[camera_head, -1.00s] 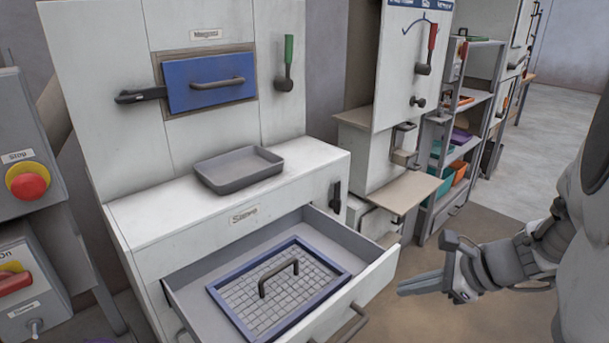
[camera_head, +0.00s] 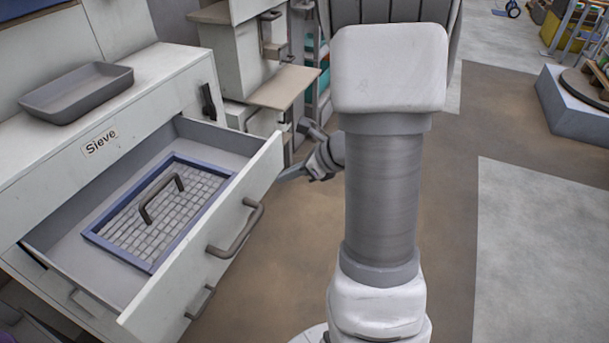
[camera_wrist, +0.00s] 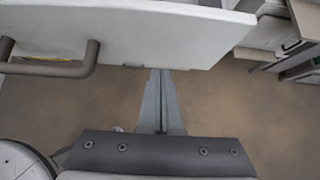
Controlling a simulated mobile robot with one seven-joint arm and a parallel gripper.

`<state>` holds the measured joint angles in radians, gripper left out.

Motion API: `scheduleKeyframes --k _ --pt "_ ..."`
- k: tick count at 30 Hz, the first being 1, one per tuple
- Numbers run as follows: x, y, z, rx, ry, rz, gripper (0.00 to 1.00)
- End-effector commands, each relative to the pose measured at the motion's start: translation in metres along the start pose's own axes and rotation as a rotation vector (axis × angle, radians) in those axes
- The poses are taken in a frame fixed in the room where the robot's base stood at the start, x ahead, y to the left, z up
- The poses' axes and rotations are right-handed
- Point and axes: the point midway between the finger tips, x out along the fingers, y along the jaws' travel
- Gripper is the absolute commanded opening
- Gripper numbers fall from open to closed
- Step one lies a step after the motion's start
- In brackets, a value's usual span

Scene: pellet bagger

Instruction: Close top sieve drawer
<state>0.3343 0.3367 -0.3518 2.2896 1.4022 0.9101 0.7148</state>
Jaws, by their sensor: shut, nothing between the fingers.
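The top sieve drawer (camera_head: 150,308) is pulled out of the white cabinet labelled "Sieve". It has a dark bar handle (camera_head: 236,230) on its front. A blue-framed mesh sieve (camera_head: 125,222) with its own handle lies inside. My gripper (camera_head: 284,176) is shut and empty, just right of the far end of the drawer front. In the wrist view my gripper's fingertips (camera_wrist: 162,72) are together by the lower edge of the drawer front (camera_wrist: 160,35). I cannot tell whether they touch it. The drawer handle (camera_wrist: 60,66) is to their left.
A grey tray (camera_head: 78,92) sits on the cabinet top. A lower handle (camera_head: 201,303) shows below the open drawer. A beige shelf (camera_head: 284,88) juts out behind my gripper. The floor right of my arm (camera_head: 430,230) is clear.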

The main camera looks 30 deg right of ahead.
Motion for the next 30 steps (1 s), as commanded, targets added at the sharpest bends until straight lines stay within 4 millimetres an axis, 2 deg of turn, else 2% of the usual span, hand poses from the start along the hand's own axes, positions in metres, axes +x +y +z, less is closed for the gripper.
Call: scheduleKeyframes --k 6,23,30 --pt "0.016 0.000 0.017 -0.002 -0.001 0.000 0.00" --pt "0.022 0.001 0.023 -0.002 -0.001 0.001 0.00" --pt "0.044 0.001 0.044 -0.005 -0.002 0.004 0.00"
